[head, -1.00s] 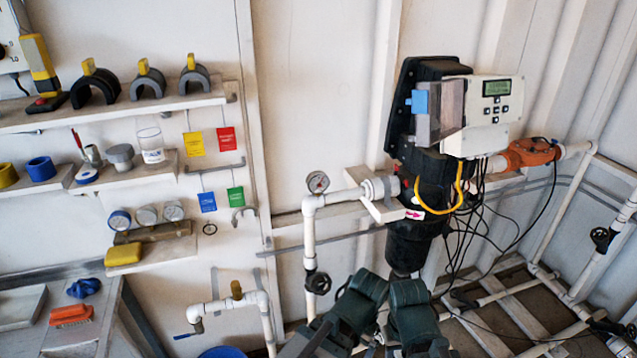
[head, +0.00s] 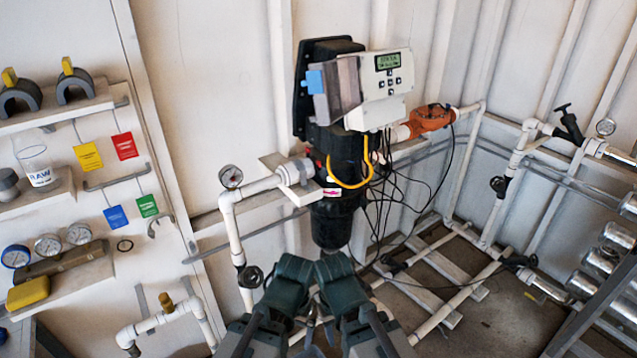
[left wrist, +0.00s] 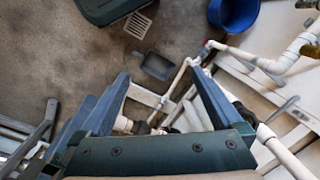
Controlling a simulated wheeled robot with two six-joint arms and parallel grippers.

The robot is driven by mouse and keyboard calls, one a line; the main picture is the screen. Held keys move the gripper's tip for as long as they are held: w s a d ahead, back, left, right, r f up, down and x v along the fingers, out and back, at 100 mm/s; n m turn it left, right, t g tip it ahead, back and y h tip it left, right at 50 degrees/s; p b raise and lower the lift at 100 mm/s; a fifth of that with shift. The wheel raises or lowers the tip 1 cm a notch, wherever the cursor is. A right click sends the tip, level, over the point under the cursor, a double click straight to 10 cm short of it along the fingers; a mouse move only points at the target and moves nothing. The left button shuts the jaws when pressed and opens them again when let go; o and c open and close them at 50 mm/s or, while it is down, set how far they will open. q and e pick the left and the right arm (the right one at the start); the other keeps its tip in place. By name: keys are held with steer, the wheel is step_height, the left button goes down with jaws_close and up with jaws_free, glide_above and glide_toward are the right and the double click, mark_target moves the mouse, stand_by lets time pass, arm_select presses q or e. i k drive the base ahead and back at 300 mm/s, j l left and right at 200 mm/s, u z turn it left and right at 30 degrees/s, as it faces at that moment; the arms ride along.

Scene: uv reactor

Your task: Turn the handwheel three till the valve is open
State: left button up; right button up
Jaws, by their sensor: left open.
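Several black handwheels sit on the white pipes: one (head: 250,277) below the gauge, one (head: 499,185) on the right-hand riser, one (head: 519,262) low at right. I cannot read which is number three. My two dark green arms reach in at the bottom of the head view. My left gripper (left wrist: 160,75) is open in the left wrist view, its blue fingers apart above white pipes and the floor, with nothing clearly gripped. A dark fitting (left wrist: 140,128) shows beyond the fingers, partly hidden by the gripper body.
The black reactor (head: 335,190) with its control box (head: 387,75) hangs on the wall ahead. Loose black cables droop beside it. A blue bucket (left wrist: 235,12) and a dustpan (left wrist: 158,65) are on the floor.

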mark_target(532, 260)
steer(key=z, duration=1.6)
steer(key=i+l+u, duration=0.15)
steer(key=i+l, duration=0.55)
steer(key=i+l+u, duration=0.15)
steer(key=i+l, duration=0.6)
steer(key=i, duration=0.15)
steer(key=i+l+u, duration=0.2)
steer(key=i+l, duration=0.55)
steer(key=l, duration=0.15)
